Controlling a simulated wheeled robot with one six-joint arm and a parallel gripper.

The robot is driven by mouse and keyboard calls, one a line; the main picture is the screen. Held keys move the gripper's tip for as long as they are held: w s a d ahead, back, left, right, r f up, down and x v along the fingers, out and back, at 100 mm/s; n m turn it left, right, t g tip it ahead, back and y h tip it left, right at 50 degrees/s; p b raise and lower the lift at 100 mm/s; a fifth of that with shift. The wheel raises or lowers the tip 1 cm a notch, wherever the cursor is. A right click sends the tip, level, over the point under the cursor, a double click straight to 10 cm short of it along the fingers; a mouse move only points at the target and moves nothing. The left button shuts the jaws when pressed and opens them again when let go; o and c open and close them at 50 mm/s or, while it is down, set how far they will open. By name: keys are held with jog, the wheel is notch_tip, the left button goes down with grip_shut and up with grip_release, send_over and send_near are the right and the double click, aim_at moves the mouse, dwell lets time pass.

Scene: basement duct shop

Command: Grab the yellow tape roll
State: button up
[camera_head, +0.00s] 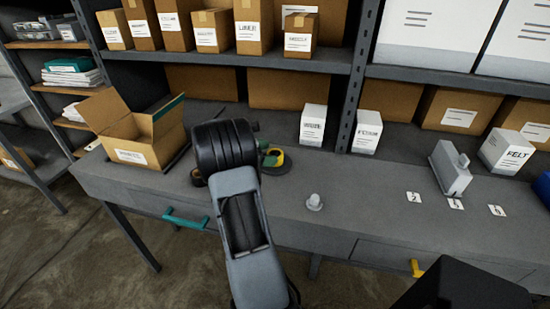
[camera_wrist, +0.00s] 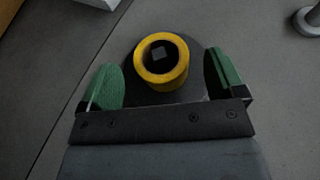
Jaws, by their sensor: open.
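The yellow tape roll (camera_wrist: 166,79) shows in the wrist view as a thick yellow ring with a dark centre, end-on to the camera. A dark rounded shape lies around and behind it; I cannot tell whether this is a base or a shadow. My gripper (camera_wrist: 161,68) is open, with one green finger pad on each side of the roll. Gaps show between the roll and both pads.
The grey workbench (camera_head: 350,205) carries an open cardboard box (camera_head: 145,140) at left, a pale knobbed piece (camera_head: 314,203), a grey metal block (camera_head: 450,170) and several number cards at right. White cartons (camera_head: 313,124) and loaded shelves stand behind. Bare bench lies right of my gripper.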

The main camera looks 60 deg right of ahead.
aim_at(273, 153)
jog(key=x, duration=0.4)
jog(key=shift+w, duration=0.1)
jog(key=c, duration=1)
jog(key=shift+r+p, duration=0.15)
jog(key=shift+p, duration=0.15)
